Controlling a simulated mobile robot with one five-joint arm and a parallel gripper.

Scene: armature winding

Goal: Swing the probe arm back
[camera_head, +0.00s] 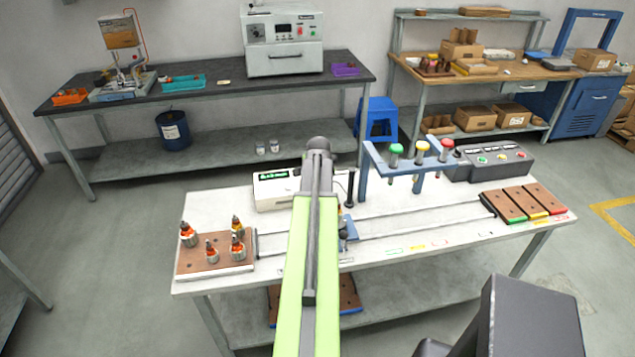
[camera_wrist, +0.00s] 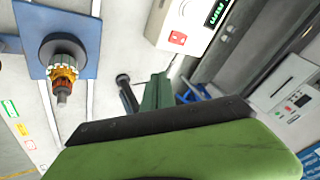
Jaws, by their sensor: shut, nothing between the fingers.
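My gripper (camera_wrist: 158,112) fills the lower part of the wrist view, green with a dark edge, and is shut and empty. In the head view its fingers are hidden by my own arm. A thin black post with a round knob, likely the probe arm (camera_wrist: 126,90), shows just beyond the gripper, apart from the armature; I cannot tell whether they touch. In the head view it stands upright (camera_head: 350,188) right of my arm. An orange-and-silver armature (camera_wrist: 63,76) sits on a blue plate (camera_wrist: 28,30). The white tester (camera_head: 272,192) with a green display is behind my arm.
A brown board (camera_head: 196,264) with several armatures is at the table's left. A blue frame (camera_head: 366,180) with coloured knobs stands right of my arm. A button box (camera_head: 490,160) sits at the back right.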

